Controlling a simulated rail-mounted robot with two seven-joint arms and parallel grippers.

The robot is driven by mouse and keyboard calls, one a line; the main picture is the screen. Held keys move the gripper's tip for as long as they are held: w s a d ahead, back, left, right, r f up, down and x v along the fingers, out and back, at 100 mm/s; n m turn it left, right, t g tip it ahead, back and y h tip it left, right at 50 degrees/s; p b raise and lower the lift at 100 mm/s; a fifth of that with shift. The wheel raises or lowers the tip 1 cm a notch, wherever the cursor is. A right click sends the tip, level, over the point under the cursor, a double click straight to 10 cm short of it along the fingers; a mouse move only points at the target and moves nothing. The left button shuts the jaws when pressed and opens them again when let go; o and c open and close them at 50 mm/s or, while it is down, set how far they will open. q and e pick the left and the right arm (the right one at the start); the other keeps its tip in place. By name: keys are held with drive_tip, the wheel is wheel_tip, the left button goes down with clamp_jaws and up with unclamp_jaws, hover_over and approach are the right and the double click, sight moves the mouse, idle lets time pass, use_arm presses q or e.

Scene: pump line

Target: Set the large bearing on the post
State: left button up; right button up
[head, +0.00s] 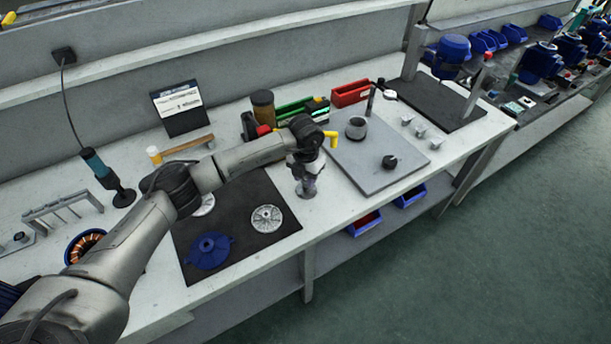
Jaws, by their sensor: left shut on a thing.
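My left gripper (309,184) reaches down over the bench at the right edge of the black mat. It is shut on a small round metallic thing, apparently the large bearing (306,193). The gripper covers much of it, so its exact shape and whether it touches something below cannot be told. I cannot clearly make out the post; the gripper may hide it. My right gripper is not in view.
A black mat (184,236) carries a blue flanged part (208,251) and a silver disc (266,218). Right of the gripper, a grey plate (370,178) holds a grey ring-shaped part (356,127) and a small black part (390,161). A red bin (350,93) stands behind.

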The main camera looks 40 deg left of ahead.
use_arm(q)
drive_tip(key=shift+f, duration=0.2)
idle(0.6)
drive_tip(key=shift+f, duration=0.45)
idle(0.3)
drive_tip(key=shift+f, duration=0.2)
idle(0.6)
drive_tip(key=o, duration=0.8)
drive_tip(key=shift+o, duration=1.4)
drive_tip(key=shift+r, duration=0.1)
